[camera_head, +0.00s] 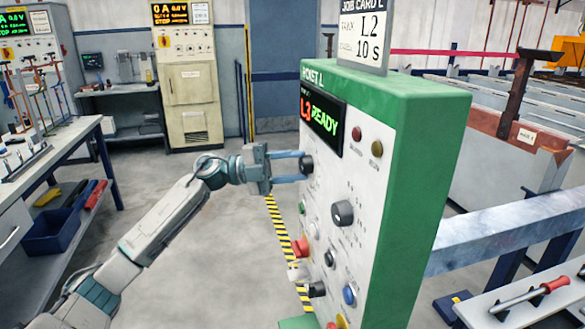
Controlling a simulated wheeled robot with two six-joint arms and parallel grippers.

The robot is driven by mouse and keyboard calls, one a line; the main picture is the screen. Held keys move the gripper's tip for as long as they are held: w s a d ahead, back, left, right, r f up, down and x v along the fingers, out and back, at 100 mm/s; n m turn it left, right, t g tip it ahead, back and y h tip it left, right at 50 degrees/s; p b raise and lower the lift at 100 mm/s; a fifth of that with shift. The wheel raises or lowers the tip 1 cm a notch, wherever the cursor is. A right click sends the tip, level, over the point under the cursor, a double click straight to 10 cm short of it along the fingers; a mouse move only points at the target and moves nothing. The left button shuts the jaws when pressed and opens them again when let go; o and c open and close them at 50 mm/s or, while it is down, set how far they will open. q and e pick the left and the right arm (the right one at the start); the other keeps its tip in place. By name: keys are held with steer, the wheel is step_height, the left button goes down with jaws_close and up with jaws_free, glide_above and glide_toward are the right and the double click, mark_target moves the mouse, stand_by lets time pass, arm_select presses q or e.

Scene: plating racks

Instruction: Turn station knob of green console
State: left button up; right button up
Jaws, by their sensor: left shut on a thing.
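The green console (424,130) stands right of the middle, with a white front panel facing left. Its display (322,122) shows red text that looks like "L3" and green "READY". A job card (363,35) on top reads "L2" and "10 S". My left gripper (300,168) reaches in from the left and is shut on a dark station knob (306,164) below the display. The fingers partly hide the knob, so its pointer cannot be read. A larger dark knob (343,213) sits lower right on the panel. My right gripper is out of view.
Below are a red button (300,248), a blue button (349,294) and other small controls. A workbench (60,150) with racks stands at left. A grey rail (510,230) and a shelf with a screwdriver (530,294) lie at right. The floor left of the console is clear.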

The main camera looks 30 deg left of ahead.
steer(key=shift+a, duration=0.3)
arm_select(q)
steer(key=o, duration=1)
steer(key=shift+s+a+f+b, duration=0.15)
steer(key=shift+a+f+b, duration=0.15)
steer(key=shift+a, duration=0.1)
steer(key=shift+b+v, duration=2.65)
steer(key=shift+v, duration=2.25)
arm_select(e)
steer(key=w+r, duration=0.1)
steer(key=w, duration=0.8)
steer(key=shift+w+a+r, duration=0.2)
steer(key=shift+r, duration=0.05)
arm_select(q)
steer(key=shift+r, duration=0.15)
